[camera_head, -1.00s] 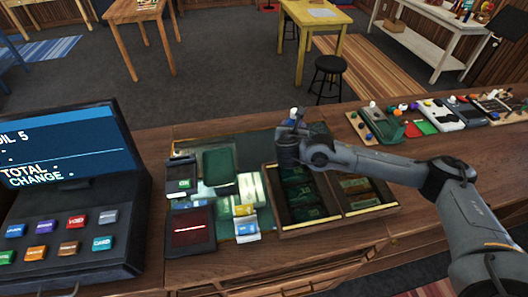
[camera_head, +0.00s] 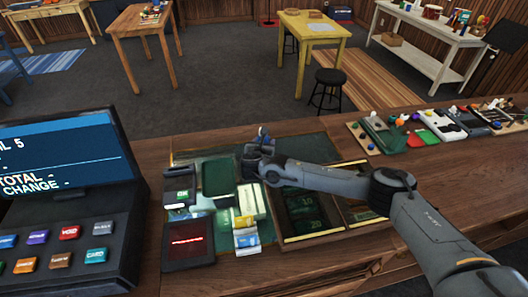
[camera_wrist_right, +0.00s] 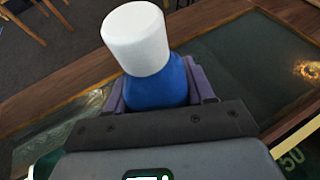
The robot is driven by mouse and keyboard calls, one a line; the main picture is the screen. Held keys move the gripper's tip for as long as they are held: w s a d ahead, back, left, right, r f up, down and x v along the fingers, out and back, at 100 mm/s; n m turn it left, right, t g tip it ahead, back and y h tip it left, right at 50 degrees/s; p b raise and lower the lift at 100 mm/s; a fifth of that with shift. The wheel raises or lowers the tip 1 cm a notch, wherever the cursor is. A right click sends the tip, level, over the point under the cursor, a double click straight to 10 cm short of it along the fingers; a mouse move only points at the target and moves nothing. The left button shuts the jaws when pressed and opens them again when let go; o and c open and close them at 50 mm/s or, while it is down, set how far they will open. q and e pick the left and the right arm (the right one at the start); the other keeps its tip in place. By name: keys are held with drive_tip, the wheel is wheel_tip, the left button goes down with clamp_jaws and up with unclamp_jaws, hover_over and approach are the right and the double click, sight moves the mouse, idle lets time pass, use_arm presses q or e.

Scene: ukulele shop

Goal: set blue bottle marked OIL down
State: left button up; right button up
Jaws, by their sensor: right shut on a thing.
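The blue bottle (camera_wrist_right: 158,88) with a white cap (camera_wrist_right: 136,38) is between the fingers of my right gripper in the right wrist view. Its OIL mark is not visible. My right gripper is shut on the bottle. I cannot tell whether the bottle's base touches the mat. My left gripper is not in view.
A wooden cash tray (camera_head: 312,238) lies right of the mat's middle. The register (camera_head: 60,225) stands far left.

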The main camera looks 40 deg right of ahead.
drive_tip(key=shift+f, duration=1.9)
drive_tip(key=o, duration=1.1)
drive_tip(key=shift+f, duration=0.15)
drive_tip(key=shift+o, duration=0.2)
drive_tip(key=shift+r, duration=0.2)
drive_tip(key=v, duration=1.2)
drive_tip(key=shift+p, duration=0.3)
